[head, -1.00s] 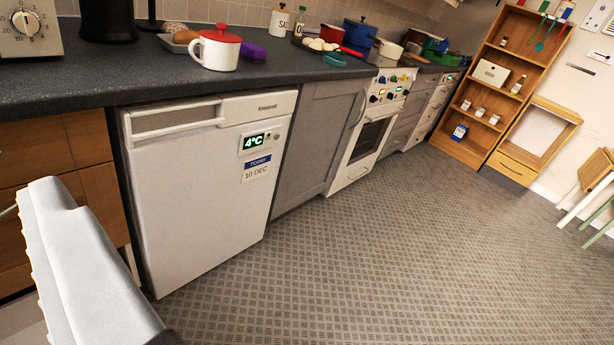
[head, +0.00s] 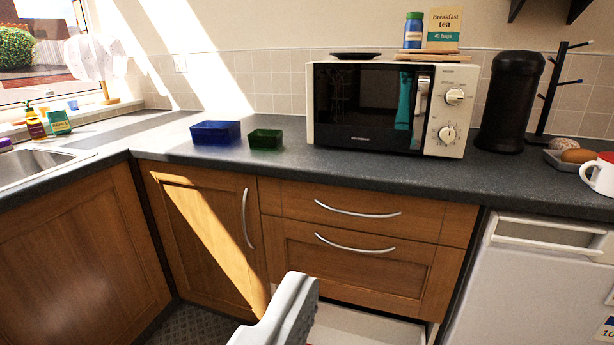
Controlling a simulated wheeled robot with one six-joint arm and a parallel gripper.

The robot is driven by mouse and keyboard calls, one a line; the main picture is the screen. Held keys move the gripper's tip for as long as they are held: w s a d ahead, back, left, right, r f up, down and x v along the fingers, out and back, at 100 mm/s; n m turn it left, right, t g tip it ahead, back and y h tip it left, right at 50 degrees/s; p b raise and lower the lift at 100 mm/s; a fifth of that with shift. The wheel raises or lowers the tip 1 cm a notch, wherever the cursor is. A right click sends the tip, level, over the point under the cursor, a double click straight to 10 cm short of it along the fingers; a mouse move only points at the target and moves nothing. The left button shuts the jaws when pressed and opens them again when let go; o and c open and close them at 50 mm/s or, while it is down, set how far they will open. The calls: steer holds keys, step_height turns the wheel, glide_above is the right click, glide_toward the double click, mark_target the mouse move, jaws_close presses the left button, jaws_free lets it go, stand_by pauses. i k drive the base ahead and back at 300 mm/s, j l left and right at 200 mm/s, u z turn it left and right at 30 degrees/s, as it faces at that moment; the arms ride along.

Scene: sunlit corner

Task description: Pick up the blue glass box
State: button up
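The blue glass box (head: 216,132) stands on the dark worktop in the corner, left of the microwave. It is open-topped, deep blue and see-through. A smaller green glass box (head: 265,139) stands just to its right, close beside it. My gripper (head: 296,295) shows only in part at the bottom middle, as a pale grey finger in front of the cupboards. It is well below and short of the blue box and touches nothing that I can see. The other finger is not visible, so its opening cannot be judged.
A cream microwave (head: 388,108) stands right of the boxes, with a black canister (head: 509,100) beyond it. A sink (head: 40,163) is at far left. The worktop (head: 170,160) around the blue box's front and left is clear. A low drawer (head: 365,328) stands open below.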

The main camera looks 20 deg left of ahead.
mark_target(209, 132)
steer(key=k+u, duration=0.25)
steer(key=k, duration=0.35)
steer(key=k+j+u, duration=0.25)
steer(key=k, duration=0.3)
steer(key=l+u, duration=0.25)
steer(key=l, duration=0.4)
steer(key=l+u, duration=0.25)
steer(key=l, duration=0.4)
steer(key=i+j+z, duration=0.1)
steer(key=i+j, duration=0.95)
steer(key=i+j+z, duration=0.15)
steer(key=i+j, duration=1)
